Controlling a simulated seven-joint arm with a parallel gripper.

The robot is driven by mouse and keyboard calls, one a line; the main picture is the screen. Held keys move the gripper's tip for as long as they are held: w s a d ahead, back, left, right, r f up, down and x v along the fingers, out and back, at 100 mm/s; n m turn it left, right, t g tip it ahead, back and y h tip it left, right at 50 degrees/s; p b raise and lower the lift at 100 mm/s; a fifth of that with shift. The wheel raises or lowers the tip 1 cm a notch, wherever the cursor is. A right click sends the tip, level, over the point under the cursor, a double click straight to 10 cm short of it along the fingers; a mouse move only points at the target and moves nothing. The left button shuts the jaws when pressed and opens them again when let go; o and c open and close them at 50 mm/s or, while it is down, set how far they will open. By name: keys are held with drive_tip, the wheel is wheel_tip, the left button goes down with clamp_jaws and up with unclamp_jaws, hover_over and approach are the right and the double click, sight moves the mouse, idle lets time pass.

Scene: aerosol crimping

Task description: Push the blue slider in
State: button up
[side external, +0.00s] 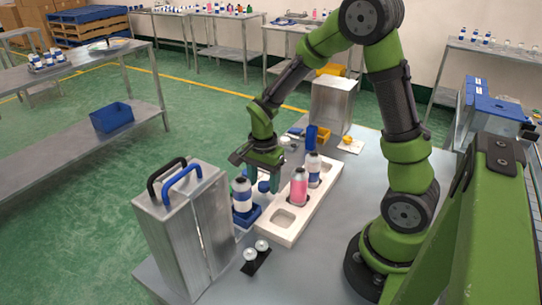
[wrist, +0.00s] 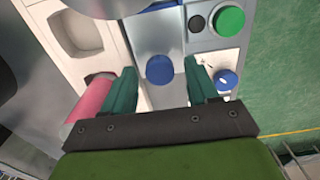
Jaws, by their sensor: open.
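A round blue knob (wrist: 160,69) sits on a silver surface between my gripper's fingers in the wrist view. I cannot tell whether the knob and holder are one slider. My gripper (side external: 263,179) points down and is open; in the wrist view its teal fingers (wrist: 161,75) are on either side of the knob, and contact cannot be told.
A panel with a green button (wrist: 230,20) and a blue dial (wrist: 226,80) is on the other side. A black rack (side external: 256,262) is at the front.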

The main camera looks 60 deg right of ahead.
sight(245, 199)
clamp_jaws()
idle(0.3)
drive_tip(key=shift+a, duration=0.1)
drive_tip(key=a, duration=0.8)
drive_tip(key=shift+a, duration=0.1)
unclamp_jaws()
